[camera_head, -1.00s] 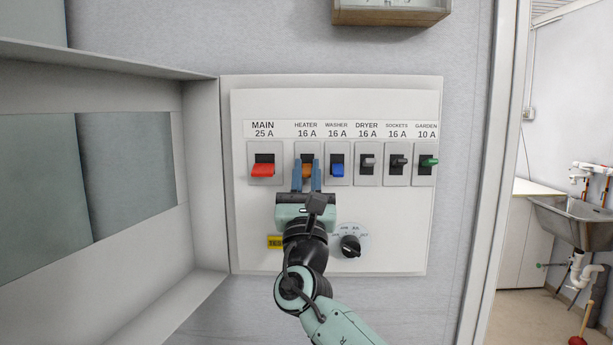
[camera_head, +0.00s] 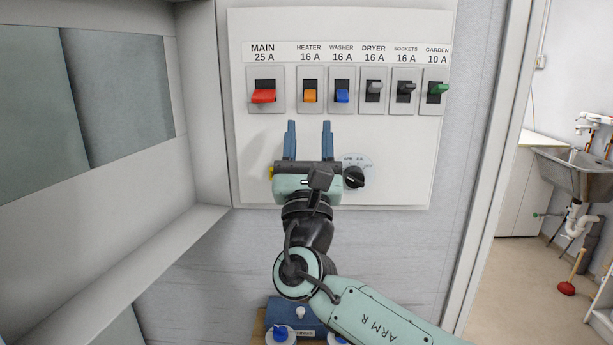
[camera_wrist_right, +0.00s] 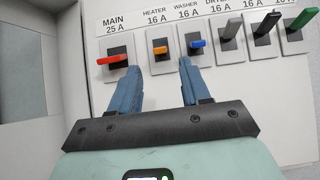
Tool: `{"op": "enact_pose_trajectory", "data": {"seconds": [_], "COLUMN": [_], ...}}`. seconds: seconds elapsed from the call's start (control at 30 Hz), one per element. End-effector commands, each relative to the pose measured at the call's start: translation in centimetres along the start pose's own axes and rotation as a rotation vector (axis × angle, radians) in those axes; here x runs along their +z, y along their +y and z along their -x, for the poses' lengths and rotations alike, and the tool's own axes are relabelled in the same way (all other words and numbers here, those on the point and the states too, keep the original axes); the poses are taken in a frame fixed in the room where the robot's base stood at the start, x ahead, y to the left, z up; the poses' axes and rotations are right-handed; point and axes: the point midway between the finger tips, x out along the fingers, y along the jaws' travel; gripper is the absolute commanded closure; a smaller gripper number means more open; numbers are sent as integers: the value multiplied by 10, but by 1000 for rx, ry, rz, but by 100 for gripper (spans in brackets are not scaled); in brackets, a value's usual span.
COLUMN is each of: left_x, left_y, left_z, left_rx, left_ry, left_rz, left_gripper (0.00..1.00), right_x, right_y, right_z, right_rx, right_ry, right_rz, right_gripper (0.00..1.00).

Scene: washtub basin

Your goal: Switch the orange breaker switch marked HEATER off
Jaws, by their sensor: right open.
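The orange HEATER switch (camera_head: 310,96) sits on the white breaker panel (camera_head: 400,160), between the red MAIN switch (camera_head: 264,96) and the blue WASHER switch (camera_head: 342,96). Its orange lever is at the lower part of its dark slot. My right gripper (camera_head: 308,126) is open and empty, its blue fingers pointing up below the HEATER and WASHER switches, apart from them. In the right wrist view the HEATER switch (camera_wrist_right: 160,50) shows ahead, between and beyond the fingertips (camera_wrist_right: 160,68). My left gripper is not in view.
The grey DRYER (camera_head: 374,87), black SOCKETS (camera_head: 406,88) and green GARDEN (camera_head: 439,88) switches continue the row to the right. A black rotary knob (camera_head: 354,177) is right beside my gripper. An open cabinet frame (camera_head: 205,110) borders the panel's left. A sink (camera_head: 580,170) stands far right.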

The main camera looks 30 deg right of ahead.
Motion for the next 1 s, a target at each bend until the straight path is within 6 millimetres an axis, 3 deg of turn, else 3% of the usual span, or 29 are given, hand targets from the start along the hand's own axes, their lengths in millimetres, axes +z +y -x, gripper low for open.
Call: {"op": "enact_pose_trajectory", "data": {"seconds": [0.2, 0.37, 1.0], "left_x": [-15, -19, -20], "left_y": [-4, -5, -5], "left_z": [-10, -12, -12], "left_rx": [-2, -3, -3], "left_ry": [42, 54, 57], "left_rz": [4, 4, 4], "left_gripper": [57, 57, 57], "right_x": [0, 0, 0], "right_y": [0, 0, 0], "right_z": [38, 52, 56], "right_rx": [2, 1, 0], "right_ry": [0, 0, -1], "right_rz": [0, 0, 0], "right_gripper": [53, 53, 53]}}
